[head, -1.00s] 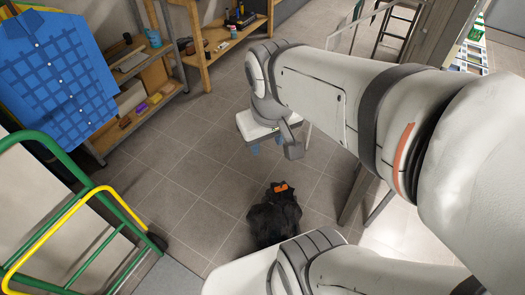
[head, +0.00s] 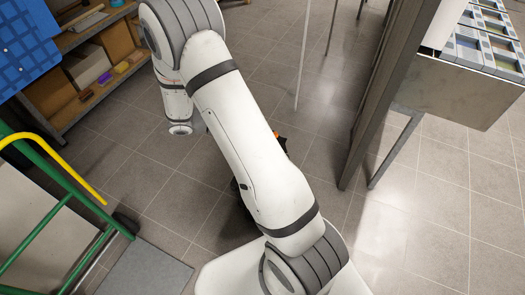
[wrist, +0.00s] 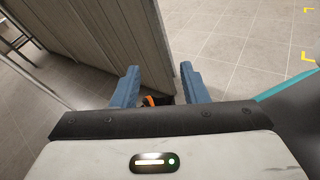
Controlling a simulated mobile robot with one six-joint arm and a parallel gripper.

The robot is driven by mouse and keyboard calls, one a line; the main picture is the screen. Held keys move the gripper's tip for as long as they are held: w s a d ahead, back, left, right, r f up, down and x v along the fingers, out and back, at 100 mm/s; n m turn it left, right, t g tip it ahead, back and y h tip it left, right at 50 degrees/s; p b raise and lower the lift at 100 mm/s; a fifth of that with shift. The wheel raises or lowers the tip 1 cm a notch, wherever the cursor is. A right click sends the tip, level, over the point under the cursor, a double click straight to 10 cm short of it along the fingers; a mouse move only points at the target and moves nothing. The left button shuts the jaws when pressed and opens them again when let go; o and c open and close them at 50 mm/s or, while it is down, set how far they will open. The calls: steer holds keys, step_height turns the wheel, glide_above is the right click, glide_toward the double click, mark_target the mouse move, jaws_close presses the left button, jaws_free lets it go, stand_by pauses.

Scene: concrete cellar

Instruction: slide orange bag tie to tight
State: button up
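A bit of the orange tie (wrist: 150,101) shows low between the fingers, partly cut off by the gripper's dark front edge. I see no finger touching it. The head view does not show my fingers.
A tall grey panel (wrist: 105,45) stands beyond the fingers in the wrist view. A metal-framed stand (head: 385,95) is right of my arm. A green and yellow trolley (head: 45,190) is at left, with a shelf (head: 65,112) behind it. Tiled floor (head: 435,215) is open at right.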

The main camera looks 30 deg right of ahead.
steer(key=w+a+f+n+t+h+b, duration=0.1)
steer(key=w+f+n+t+h+b, duration=0.15)
steer(key=f, duration=0.45)
steer(key=w+f+n+t+h+b, duration=0.1)
steer(key=f+n+b, duration=0.15)
steer(key=f, duration=0.55)
steer(key=d, duration=0.2)
steer(key=d+b, duration=0.1)
steer(key=d, duration=0.2)
steer(key=d+b, duration=0.1)
steer(key=d, duration=0.1)
steer(key=shift+d+r, duration=0.3)
jaws_close()
